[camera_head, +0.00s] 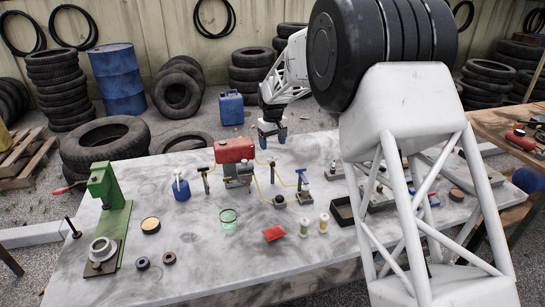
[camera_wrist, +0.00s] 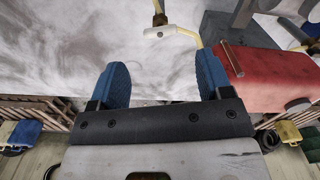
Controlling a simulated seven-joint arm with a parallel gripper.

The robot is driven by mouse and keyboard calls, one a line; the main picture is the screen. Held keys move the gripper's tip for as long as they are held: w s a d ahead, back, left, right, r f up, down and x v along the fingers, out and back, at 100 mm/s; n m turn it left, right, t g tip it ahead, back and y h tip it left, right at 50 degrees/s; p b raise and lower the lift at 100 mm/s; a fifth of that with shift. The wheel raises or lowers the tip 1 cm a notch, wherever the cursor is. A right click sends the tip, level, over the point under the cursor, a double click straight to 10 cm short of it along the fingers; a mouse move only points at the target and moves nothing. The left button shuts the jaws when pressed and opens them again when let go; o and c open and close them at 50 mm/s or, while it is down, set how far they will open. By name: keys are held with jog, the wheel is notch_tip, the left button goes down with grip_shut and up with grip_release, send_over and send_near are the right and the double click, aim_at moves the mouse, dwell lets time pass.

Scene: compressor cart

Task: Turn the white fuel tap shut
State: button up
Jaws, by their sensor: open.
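The white fuel tap (camera_wrist: 160,33) shows in the wrist view as a small pale crosspiece on a yellow fuel line (camera_wrist: 187,33), just beyond my fingertips. In the head view the tap (camera_head: 272,164) is tiny, right of the red tank (camera_head: 234,150); its handle angle cannot be told there. The red tank (camera_wrist: 255,75) also shows at right in the wrist view, close to my right-hand finger. My gripper (camera_head: 272,138) is at the table's far side, behind the tap in the head view. Its blue fingers (camera_wrist: 164,78) are apart, with nothing between them.
A green press (camera_head: 107,190), blue bottle (camera_head: 180,187) and blue-topped valve (camera_head: 302,180) stand on the grey table (camera_head: 190,245).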

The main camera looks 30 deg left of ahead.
aim_at(273, 158)
jog(key=shift+f, duration=3.25)
jog(key=shift+c, duration=0.4)
jog(key=c, duration=0.8)
jog(key=shift+c, duration=0.2)
jog(key=shift+m, duration=1.5)
jog(key=o, duration=0.9)
